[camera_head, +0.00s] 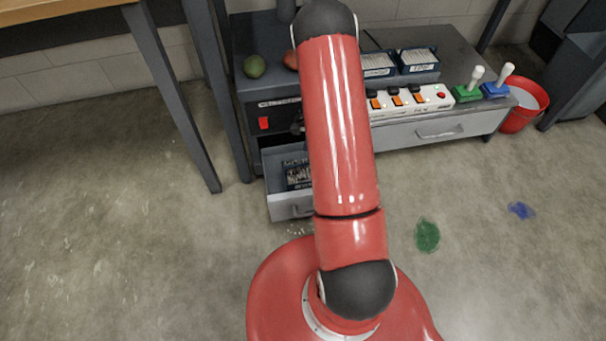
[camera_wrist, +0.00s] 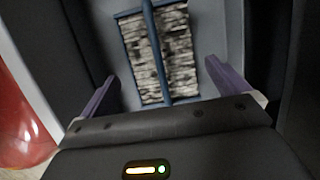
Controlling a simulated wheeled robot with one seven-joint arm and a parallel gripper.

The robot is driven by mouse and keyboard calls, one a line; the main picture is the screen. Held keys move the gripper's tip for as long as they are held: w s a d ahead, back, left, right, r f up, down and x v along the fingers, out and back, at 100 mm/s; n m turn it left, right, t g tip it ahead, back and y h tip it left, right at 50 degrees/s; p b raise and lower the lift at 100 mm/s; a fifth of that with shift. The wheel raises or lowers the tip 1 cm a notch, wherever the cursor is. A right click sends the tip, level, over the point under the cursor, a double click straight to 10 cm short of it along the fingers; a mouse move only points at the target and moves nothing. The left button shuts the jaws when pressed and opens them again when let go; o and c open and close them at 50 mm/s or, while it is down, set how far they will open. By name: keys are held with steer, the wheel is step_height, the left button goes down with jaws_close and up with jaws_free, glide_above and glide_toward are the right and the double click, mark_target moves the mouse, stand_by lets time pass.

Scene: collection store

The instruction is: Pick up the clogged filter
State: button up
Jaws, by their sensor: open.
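The clogged filter (camera_wrist: 180,52) has a dark blue frame with a middle bar, and its pleats are blotched grey, black and white. It lies in the open drawer (camera_head: 291,208) low in the cabinet, where the head view shows part of it (camera_head: 298,175); my arm is close beside it in that picture. In the wrist view my gripper (camera_wrist: 162,70) is open, its two purple fingers apart, with the filter between and beyond them. I cannot tell how far the fingertips are from it. In the head view my gripper is mostly hidden behind my arm.
On the cabinet top (camera_head: 450,53) are two blue-framed white filters (camera_head: 380,66), a white switch strip (camera_head: 408,101), and green and blue joysticks (camera_head: 468,90). A red bucket (camera_head: 524,108) stands right. The floor at left is clear.

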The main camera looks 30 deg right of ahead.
mark_target(307, 170)
steer(key=b+x, duration=0.1)
steer(key=x, duration=0.4)
steer(key=shift+f, duration=0.1)
steer(key=c, duration=0.9)
